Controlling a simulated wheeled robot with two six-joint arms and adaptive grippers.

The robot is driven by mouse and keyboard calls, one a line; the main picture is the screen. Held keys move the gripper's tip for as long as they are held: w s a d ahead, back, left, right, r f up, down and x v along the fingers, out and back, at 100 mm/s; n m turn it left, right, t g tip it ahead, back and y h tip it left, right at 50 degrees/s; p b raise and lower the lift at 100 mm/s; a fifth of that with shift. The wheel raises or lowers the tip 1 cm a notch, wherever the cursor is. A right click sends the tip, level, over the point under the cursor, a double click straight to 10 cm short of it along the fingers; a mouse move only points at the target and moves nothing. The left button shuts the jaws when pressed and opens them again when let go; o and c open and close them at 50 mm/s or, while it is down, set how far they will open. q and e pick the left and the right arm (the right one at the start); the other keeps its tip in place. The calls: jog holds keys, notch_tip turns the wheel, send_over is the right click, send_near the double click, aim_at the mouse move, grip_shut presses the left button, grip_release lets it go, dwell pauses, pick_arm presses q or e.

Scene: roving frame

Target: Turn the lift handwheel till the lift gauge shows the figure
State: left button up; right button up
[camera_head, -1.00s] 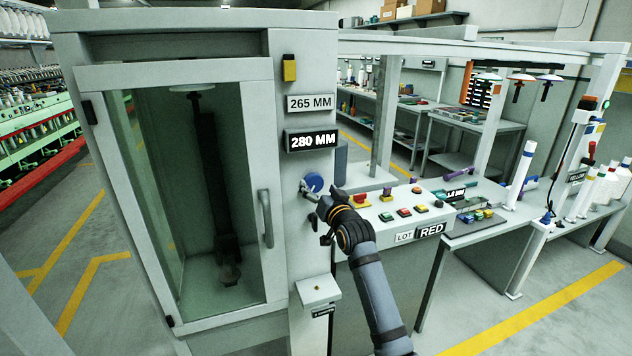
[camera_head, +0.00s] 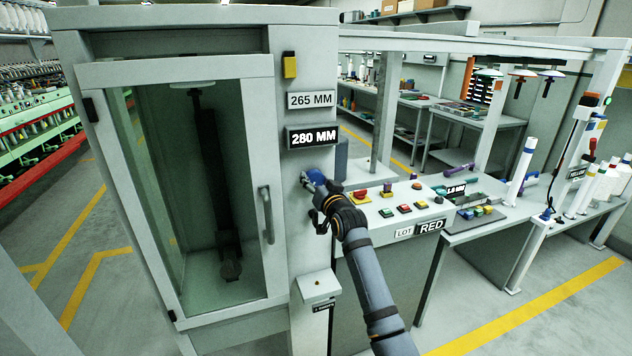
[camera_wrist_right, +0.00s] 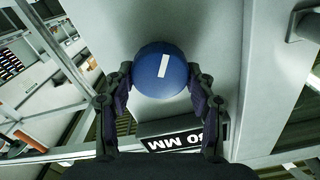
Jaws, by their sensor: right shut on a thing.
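The lift handwheel is a round blue knob (camera_head: 318,174) on the front of the grey cabinet post. In the right wrist view it is a blue disc (camera_wrist_right: 150,82) with a white bar mark. My right gripper (camera_head: 311,182) is shut on it, with one finger on each side in the wrist view (camera_wrist_right: 162,78). Above the knob, the black lift gauge (camera_head: 313,137) reads 280 MM. A white plate (camera_head: 311,99) above the gauge reads 265 MM. My left gripper is not in view.
A glass-doored cabinet (camera_head: 165,72) with a handle (camera_head: 266,215) stands left of the post. A small box (camera_head: 318,287) juts out below the knob. A control panel (camera_head: 372,222) with coloured buttons lies to the right, near my right arm.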

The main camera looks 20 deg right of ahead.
jog(key=shift+n, duration=0.3)
jog(key=n, duration=0.3)
jog(key=shift+n+p, duration=0.3)
jog(key=shift+p, duration=0.1)
jog(key=n, duration=0.4)
jog(key=shift+a+n, duration=0.15)
jog(key=shift+n, duration=0.15)
jog(key=n, duration=0.4)
jog(key=shift+n, duration=0.3)
jog(key=shift+a+f+n, duration=0.1)
jog(key=shift+f+n, duration=0.05)
jog(key=shift+n, duration=2.05)
jog(key=o, duration=1.2)
jog(key=shift+c, duration=0.2)
